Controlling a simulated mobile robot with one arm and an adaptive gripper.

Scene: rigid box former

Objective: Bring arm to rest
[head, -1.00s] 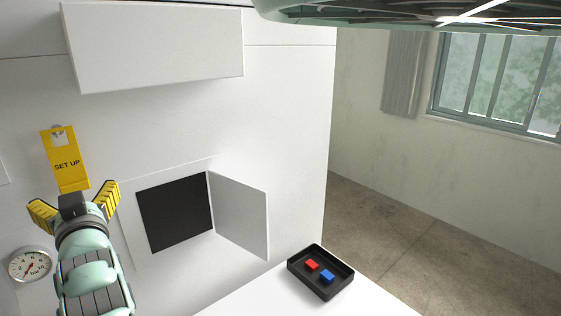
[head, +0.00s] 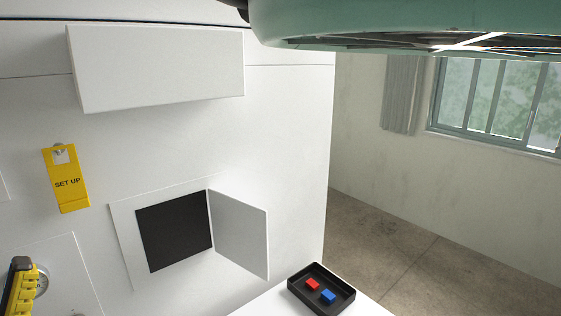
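My gripper (head: 21,288) shows at the lower left edge of the head view, partly cut off by the frame. Its yellow ridged finger is in front of a pressure gauge (head: 42,283) and hides much of it. Whether it is open or shut cannot be made out, and I see nothing held in it. A yellow "SET UP" tag (head: 67,197) hangs on a small knob on the white machine front, apart from my gripper.
A small door (head: 239,234) stands open beside a dark square opening (head: 174,231). A white box (head: 160,68) juts out above. A black tray (head: 339,301) holding a red block (head: 312,285) and a blue block (head: 328,297) rests on a white surface at lower right.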

